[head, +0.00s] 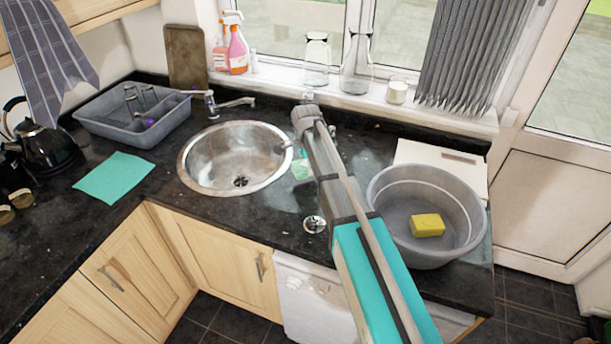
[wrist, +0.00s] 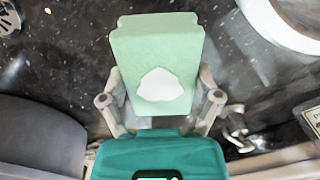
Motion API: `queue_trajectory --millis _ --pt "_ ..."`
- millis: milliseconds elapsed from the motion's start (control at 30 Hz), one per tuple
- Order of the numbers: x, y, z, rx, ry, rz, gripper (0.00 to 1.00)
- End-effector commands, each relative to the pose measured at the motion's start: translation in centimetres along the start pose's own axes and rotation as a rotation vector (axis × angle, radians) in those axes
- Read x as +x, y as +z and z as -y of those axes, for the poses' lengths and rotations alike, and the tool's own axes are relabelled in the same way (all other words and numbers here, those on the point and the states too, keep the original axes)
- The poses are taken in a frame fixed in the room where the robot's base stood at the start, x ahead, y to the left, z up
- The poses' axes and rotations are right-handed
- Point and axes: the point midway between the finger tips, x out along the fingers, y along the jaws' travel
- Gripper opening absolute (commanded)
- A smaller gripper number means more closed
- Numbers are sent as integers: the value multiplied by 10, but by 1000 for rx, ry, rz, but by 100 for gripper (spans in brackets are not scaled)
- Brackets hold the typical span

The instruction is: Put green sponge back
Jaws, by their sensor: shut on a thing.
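A pale green sponge (wrist: 157,50) with a white patch on its face is between the two fingers of my gripper (wrist: 160,92) in the wrist view. The gripper is shut on it. In the head view a small part of the green sponge (head: 300,169) shows beside my arm, just right of the round steel sink (head: 190,185). My arm hides the rest of it and most of the gripper. I cannot tell whether the sponge touches the worktop.
A grey basin (head: 385,195) with a yellow sponge (head: 427,225) stands right of my arm. A teal cloth (head: 115,177), a grey dish rack (head: 100,125) and a black kettle (head: 45,148) are at the left. Glass vessels (head: 317,62) and spray bottles (head: 237,50) line the sill.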

Motion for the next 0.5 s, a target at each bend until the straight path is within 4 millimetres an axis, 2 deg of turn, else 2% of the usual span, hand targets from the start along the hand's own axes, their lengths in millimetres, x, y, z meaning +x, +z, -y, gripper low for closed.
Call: queue_trajectory --millis 333,500 --pt "1 -1 0 0 0 0 43" --pt "9 -3 6 1 0 0 43"
